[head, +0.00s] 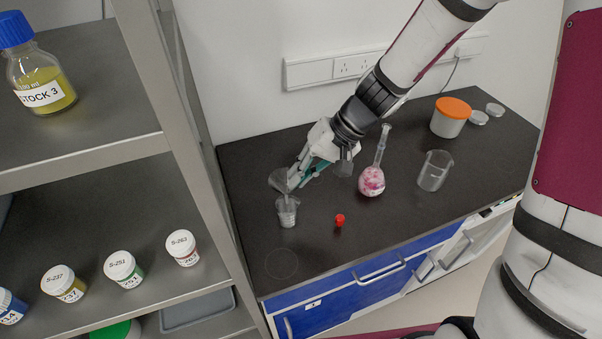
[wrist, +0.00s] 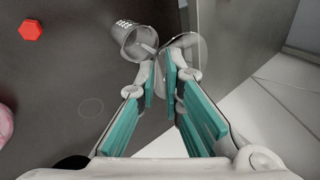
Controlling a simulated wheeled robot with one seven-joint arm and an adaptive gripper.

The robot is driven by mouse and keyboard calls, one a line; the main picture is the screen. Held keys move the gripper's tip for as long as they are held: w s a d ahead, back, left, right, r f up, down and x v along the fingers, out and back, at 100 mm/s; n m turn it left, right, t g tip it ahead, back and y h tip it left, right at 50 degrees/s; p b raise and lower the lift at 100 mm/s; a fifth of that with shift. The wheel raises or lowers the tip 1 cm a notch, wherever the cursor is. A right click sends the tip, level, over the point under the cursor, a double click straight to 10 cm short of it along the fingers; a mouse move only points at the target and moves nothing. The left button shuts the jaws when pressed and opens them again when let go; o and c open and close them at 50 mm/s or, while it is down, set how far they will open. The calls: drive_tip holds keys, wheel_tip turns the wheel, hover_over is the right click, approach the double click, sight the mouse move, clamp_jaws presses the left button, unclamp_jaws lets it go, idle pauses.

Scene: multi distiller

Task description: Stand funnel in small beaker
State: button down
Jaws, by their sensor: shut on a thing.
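The clear funnel (head: 281,179) is held in my gripper (head: 297,179), with its cone upward and its stem pointing down at the small beaker (head: 287,213). The small beaker is clear with white graduation marks and stands upright on the dark bench. In the wrist view the funnel (wrist: 189,46) is at the fingertips of my gripper (wrist: 163,80), and its stem reaches across the mouth of the small beaker (wrist: 128,38). I cannot tell how far the stem is inside the beaker. The fingers are closed on the funnel, beside its cone.
A red stopper (head: 340,220) lies right of the small beaker. A round flask with pink contents (head: 371,182), a larger empty beaker (head: 435,171) and an orange-lidded jar (head: 450,118) stand further right. A metal shelf (head: 190,130) rises close on the left. The bench front is mostly clear.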

wheel_tip(320, 180, down, 6)
drive_tip(key=b, duration=0.4)
drive_tip(key=shift+b, duration=0.3)
idle(2.4)
drive_tip(key=c, duration=1.6)
unclamp_jaws()
drive_tip(key=shift+f, duration=0.1)
drive_tip(key=shift+c, duration=0.2)
drive_tip(key=v, duration=1.2)
drive_tip(key=shift+d, duration=0.1)
drive_tip(key=s+d+r+t+h, duration=0.2)
drive_tip(key=s+d+r+h, duration=0.1)
drive_tip(key=s, duration=0.4)
drive_tip(key=s+d+r+t+h, duration=0.2)
drive_tip(key=s+d+r, duration=0.3)
drive_tip(key=s+r, duration=0.3)
drive_tip(key=shift+s+d+h, duration=0.2)
drive_tip(key=shift+d+h, duration=0.05)
drive_tip(key=shift+h, duration=0.65)
